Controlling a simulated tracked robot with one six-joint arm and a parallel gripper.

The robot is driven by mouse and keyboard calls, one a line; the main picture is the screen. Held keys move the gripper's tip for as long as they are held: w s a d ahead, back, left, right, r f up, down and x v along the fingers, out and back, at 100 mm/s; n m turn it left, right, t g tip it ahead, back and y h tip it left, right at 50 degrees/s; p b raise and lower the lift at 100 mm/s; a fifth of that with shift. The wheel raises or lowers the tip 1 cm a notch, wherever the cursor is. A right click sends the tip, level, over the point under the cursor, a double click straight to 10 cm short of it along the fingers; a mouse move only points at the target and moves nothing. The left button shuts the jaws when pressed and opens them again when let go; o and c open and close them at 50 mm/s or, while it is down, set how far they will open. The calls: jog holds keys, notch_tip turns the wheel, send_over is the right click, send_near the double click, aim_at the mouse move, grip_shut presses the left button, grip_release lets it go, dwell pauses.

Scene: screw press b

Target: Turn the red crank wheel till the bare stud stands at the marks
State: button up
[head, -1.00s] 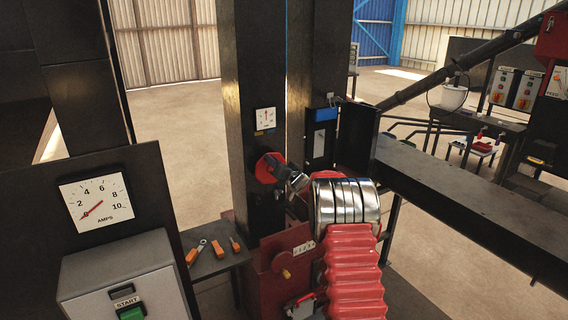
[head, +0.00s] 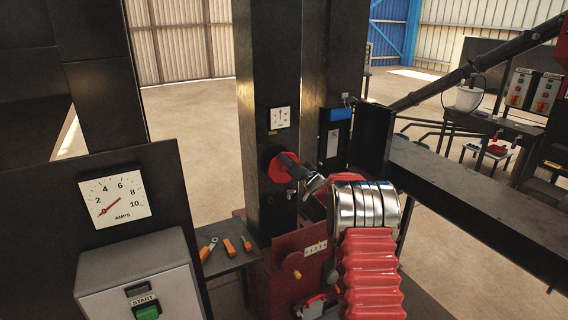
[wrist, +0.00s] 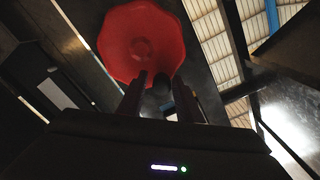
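The red crank wheel (head: 277,166) sits on the dark column in the head view, seen nearly edge-on and partly covered by my gripper (head: 302,178). In the wrist view the red wheel (wrist: 143,38) fills the upper middle, with a round hub at its centre. My gripper (wrist: 161,82) reaches up to its lower rim, its two dark fingers apart. A small dark rounded knob (wrist: 162,87) shows between them; whether they touch it cannot be told. I cannot make out the bare stud or the marks.
An ammeter (head: 115,202) and a grey start box (head: 140,280) stand at the left. Orange-handled tools (head: 228,247) lie on a small shelf. Shiny metal rings (head: 364,205) and red ribbed bellows (head: 370,275) are right of the wheel. A dark beam (head: 470,205) runs right.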

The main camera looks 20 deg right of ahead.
jog(key=shift+o, duration=0.6)
jog(key=shift+s, duration=0.2)
jog(key=s+d, duration=0.1)
jog(key=s, duration=1.2)
jog(key=shift+s+d, duration=0.15)
jog(key=shift+d, duration=0.1)
